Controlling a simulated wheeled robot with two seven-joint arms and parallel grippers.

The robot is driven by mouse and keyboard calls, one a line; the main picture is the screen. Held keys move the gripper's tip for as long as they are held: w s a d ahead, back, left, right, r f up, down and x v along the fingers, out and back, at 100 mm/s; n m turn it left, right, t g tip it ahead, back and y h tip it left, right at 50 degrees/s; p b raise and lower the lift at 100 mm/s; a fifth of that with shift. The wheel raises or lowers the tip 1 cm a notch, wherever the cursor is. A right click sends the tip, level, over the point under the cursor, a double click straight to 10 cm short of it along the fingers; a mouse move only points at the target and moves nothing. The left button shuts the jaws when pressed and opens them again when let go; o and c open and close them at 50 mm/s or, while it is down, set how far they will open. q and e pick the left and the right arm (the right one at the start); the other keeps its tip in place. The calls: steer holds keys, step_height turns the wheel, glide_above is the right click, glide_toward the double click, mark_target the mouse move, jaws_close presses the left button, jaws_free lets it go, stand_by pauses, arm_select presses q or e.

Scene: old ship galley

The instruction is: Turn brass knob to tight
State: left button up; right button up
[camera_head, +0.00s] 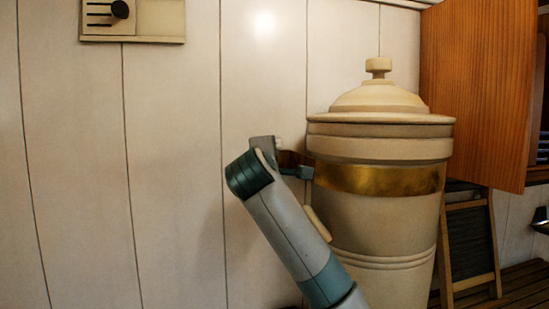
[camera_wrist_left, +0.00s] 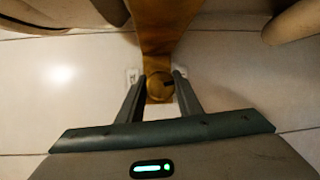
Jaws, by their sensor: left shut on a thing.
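In the left wrist view, a round brass knob (camera_wrist_left: 158,86) with a dark mark on its right side sits at the end of a brass strip (camera_wrist_left: 158,35). My left gripper (camera_wrist_left: 160,88) has one finger on each side of the knob and is shut on it. In the head view my left gripper (camera_head: 298,171) is at the left side of a large cream lidded urn (camera_head: 385,220), level with its brass band (camera_head: 378,180). The knob is not clearly visible there, hidden by the gripper.
Small white labels (camera_wrist_left: 132,76) flank the knob on the pale panelled wall (camera_head: 170,170). An orange wooden cabinet door (camera_head: 480,90) stands open at the right. A wood-framed dark board (camera_head: 470,240) stands behind the urn. The wall left of my arm is clear below a mounted plate (camera_head: 150,28).

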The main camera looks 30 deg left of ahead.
arm_select(q)
steer(key=shift+f+m+g+p, duration=0.1)
steer(key=shift+m+g+p, duration=0.5)
steer(key=shift+m, duration=0.4)
steer(key=o, duration=1)
steer(key=shift+s+d, duration=0.1)
steer(key=shift+b+v, duration=3.65)
steer(key=shift+v, duration=4.95)
